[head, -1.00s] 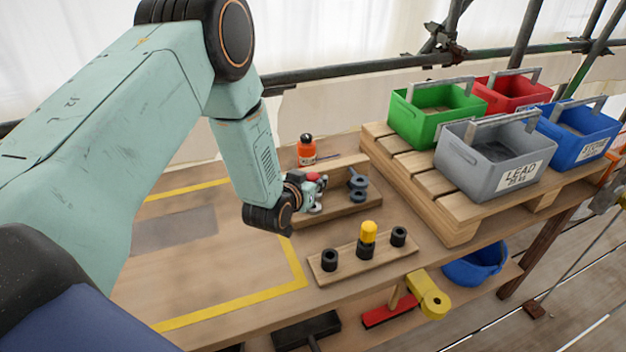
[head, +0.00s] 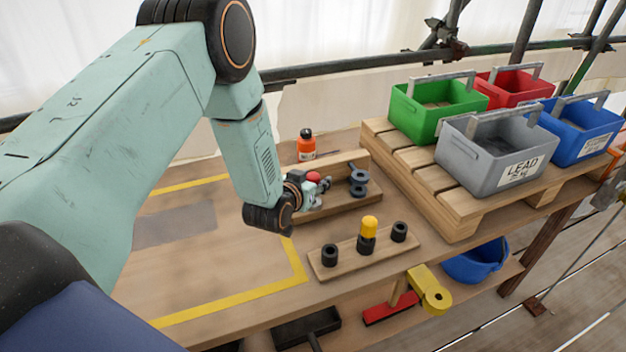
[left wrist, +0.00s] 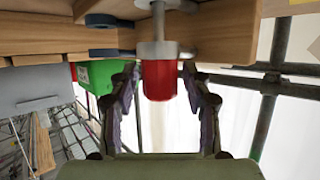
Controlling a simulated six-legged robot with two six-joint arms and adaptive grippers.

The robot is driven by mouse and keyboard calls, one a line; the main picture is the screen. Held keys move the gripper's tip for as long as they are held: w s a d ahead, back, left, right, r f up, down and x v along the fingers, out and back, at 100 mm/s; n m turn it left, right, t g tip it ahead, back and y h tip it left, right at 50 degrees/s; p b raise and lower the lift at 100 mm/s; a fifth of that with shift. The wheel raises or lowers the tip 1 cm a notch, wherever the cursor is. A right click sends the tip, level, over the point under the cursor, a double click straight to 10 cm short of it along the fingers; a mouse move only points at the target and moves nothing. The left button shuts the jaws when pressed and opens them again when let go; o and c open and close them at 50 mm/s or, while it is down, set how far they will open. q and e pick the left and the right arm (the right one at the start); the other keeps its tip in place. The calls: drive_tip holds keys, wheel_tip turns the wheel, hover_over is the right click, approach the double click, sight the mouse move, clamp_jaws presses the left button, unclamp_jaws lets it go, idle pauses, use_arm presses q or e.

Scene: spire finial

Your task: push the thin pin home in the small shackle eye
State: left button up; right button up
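In the left wrist view a red knob (left wrist: 160,82) with a pale metal flange and shaft (left wrist: 157,25) stands between the fingers of my left gripper (left wrist: 160,108). Both fingers are apart from the knob, with a gap on each side, so the gripper looks open. In the head view my left gripper (head: 318,190) is by the wooden fixture (head: 345,200), and the red knob (head: 313,176) shows beside it. Blue-grey round fittings (head: 358,182) sit on the fixture just right of it. I cannot make out the small eye or how deep a pin sits. My right gripper is not in view.
A rack with black sockets (head: 330,256) and a yellow-topped peg (head: 369,224) lies in front. An orange bottle (head: 306,146) stands behind. A pallet (head: 450,215) with coloured bins is at right. The yellow-taped bench area (head: 220,265) at left is mostly clear.

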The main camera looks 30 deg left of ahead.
use_arm(q)
drive_tip(key=shift+o, duration=0.3)
drive_tip(key=v, duration=1.2)
idle(0.5)
